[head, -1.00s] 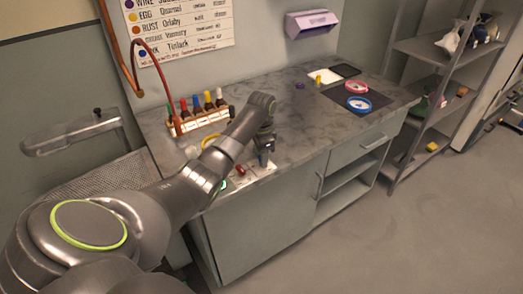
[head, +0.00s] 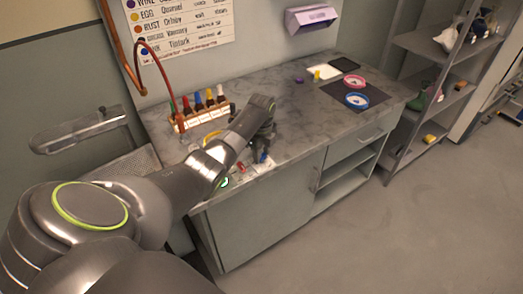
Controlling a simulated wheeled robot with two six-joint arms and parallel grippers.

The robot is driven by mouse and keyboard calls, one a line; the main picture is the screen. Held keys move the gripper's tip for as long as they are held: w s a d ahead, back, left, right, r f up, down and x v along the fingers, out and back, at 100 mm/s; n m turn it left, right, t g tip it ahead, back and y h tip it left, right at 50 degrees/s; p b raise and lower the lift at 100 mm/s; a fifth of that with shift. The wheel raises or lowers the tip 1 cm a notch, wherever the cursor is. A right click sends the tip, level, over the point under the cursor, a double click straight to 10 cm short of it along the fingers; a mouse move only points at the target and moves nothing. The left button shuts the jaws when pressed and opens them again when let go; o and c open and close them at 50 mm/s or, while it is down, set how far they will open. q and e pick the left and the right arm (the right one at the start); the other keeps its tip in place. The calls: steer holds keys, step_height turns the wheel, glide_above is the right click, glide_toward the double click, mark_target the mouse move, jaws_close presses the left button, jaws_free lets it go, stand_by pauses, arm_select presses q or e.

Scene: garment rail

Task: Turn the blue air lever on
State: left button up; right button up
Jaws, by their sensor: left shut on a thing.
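The blue air lever (head: 263,157) shows as a small blue piece at the front edge of the counter, at the right end of a small pale panel. My left gripper (head: 261,151) reaches down to it from above and is shut on it. The fingers and wrist hide much of the lever, so its exact angle cannot be told. My right gripper is not in view.
A red part (head: 240,166) and a green part (head: 224,182) sit left of the lever on the same panel. A rack of colored-top bottles (head: 200,115) stands behind. Pink (head: 354,81) and blue (head: 356,100) round dishes lie on a dark mat. The counter's middle is clear.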

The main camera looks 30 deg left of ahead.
arm_select(q)
steer(key=shift+m+p, duration=0.3)
steer(key=shift+m, duration=1.7)
steer(key=o, duration=1)
steer(key=shift+r, duration=0.1)
step_height(320, 180, up, 12)
steer(key=b, duration=0.2)
step_height(320, 180, up, 4)
steer(key=p, duration=0.2)
glide_above(262, 155)
steer(key=shift+s+r+p, duration=0.2)
steer(key=shift+r+p, duration=0.45)
steer(key=shift+p, duration=0.05)
